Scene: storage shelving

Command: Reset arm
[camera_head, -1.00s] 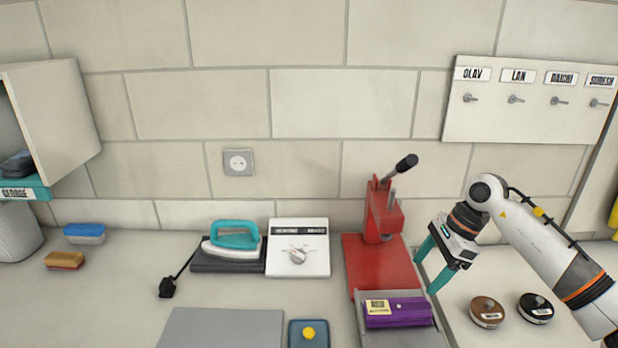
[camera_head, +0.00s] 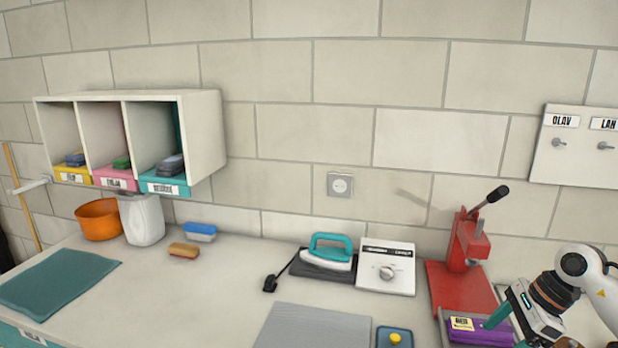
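My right gripper (camera_head: 503,328) has teal fingers and is at the lower right of the head view. Its fingers are spread apart, one in front of the purple case (camera_head: 466,334) with a yellow label, the other partly cut off by the frame's bottom edge. I see nothing held between them. The case lies on a grey tray in front of the red press (camera_head: 468,243). My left gripper is not in view.
A teal iron (camera_head: 330,252) on a dark pad and a white control box (camera_head: 386,267) stand by the wall. An orange bowl (camera_head: 98,219) and a white bin (camera_head: 143,220) stand below the cubby shelf (camera_head: 205,140).

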